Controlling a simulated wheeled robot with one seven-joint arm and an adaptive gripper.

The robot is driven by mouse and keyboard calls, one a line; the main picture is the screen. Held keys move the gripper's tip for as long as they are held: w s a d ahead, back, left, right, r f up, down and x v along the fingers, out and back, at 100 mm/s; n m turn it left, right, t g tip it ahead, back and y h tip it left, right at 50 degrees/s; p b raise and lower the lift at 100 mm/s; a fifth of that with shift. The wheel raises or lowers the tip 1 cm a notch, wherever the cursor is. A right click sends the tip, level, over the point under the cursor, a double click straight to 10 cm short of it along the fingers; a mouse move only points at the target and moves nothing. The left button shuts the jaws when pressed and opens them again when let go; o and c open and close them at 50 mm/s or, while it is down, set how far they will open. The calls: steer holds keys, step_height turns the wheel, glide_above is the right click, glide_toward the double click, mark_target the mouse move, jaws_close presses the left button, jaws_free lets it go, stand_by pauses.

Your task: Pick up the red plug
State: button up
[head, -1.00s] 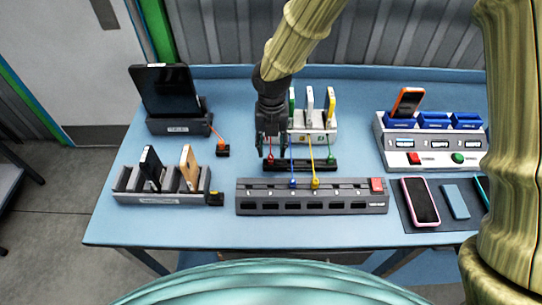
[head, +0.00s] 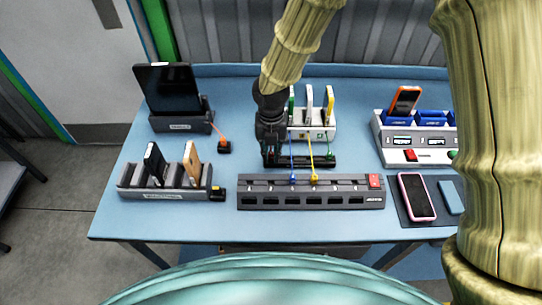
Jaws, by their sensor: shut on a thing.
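My gripper (head: 270,158) is low over the left end of the black plug holder (head: 312,163), its fingers closed around the red plug's spot. The red plug is hidden behind the fingers, so I cannot tell whether it is still seated in the holder. A green plug (head: 330,156) stands at the right end of that holder. A blue plug (head: 292,180) and a yellow plug (head: 313,178) sit on the grey power strip (head: 262,203) in front, with cords running back to the white charging dock (head: 322,133).
A tablet (head: 166,90) stands in a dock at the back left. A grey rack (head: 165,193) with two phones is at the front left. A white station (head: 408,155) with an orange phone is at the right. A pink phone (head: 416,196) lies on a dark mat.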

mark_target(271, 153)
steer(key=shift+r+b, duration=0.3)
steer(key=shift+r, duration=0.15)
step_height(271, 153, up, 3)
steer(key=shift+s+f+b, duration=0.1)
steer(key=shift+f+b, duration=0.1)
steer(key=shift+b, duration=0.45)
steer(key=s+d+b, duration=0.1)
steer(key=s, duration=0.4)
steer(key=s+d+r+b, duration=0.1)
steer(key=s, duration=0.4)
steer(key=s+d+b, duration=0.2)
steer(key=s, duration=0.3)
steer(key=shift+s+r, duration=0.15)
steer(key=shift+r, duration=0.15)
steer(key=shift+r+p, duration=0.8)
steer(key=shift+p, duration=0.2)
step_height(271, 153, up, 3)
steer(key=p, duration=0.3)
steer(key=shift+f+p, duration=0.1)
steer(key=shift+p, duration=0.2)
steer(key=shift+f, duration=0.15)
